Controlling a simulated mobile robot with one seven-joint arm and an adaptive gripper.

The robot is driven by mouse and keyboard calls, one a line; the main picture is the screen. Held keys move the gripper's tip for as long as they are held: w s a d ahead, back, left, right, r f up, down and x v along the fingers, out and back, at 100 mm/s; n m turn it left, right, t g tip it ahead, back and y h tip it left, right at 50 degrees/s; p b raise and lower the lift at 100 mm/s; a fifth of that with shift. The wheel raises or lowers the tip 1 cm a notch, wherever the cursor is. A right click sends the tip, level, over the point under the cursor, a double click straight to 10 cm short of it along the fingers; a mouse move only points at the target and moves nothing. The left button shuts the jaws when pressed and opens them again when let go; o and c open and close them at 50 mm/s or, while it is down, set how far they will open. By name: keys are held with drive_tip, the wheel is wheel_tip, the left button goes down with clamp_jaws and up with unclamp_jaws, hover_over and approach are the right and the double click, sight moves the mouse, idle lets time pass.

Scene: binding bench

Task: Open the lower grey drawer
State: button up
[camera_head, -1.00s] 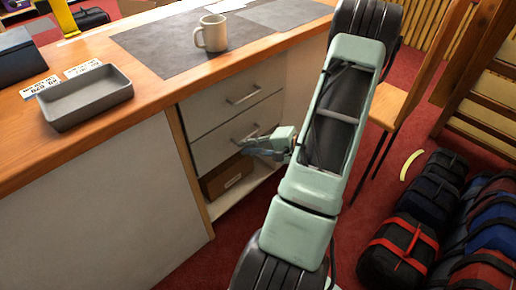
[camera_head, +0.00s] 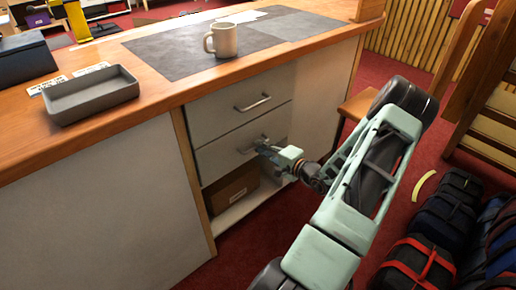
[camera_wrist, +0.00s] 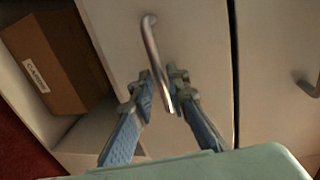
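The lower grey drawer (camera_head: 220,158) is the second pale front in the bench and looks flush with the upper drawer. Its metal bar handle (camera_head: 246,149) is partly hidden by my gripper (camera_head: 264,144) in the head view. In the wrist view the drawer front (camera_wrist: 195,45) fills the middle, with the handle (camera_wrist: 152,50) standing out from it. My gripper (camera_wrist: 162,76) has its two blue-padded fingers apart, one on each side of the handle's near end. I see a small gap on the left side; contact on the right cannot be told.
The upper drawer (camera_head: 240,103) is shut above. A brown labelled box (camera_head: 232,188) sits in the open shelf below. A mug (camera_head: 221,40) and a grey tray (camera_head: 90,95) stand on the bench top.

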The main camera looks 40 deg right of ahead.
drive_tip(key=shift+x, duration=1)
clamp_jaws()
drive_tip(key=f+b+v, duration=0.1)
drive_tip(key=f+v, duration=0.1)
drive_tip(key=v, duration=1.1)
drive_tip(key=s+f+b+v, duration=0.1)
drive_tip(key=f+b+v, duration=0.1)
drive_tip(key=v, duration=1.1)
drive_tip(key=shift+s+d+f, duration=0.2)
drive_tip(key=shift+s+f, duration=0.05)
drive_tip(key=shift+f, duration=0.4)
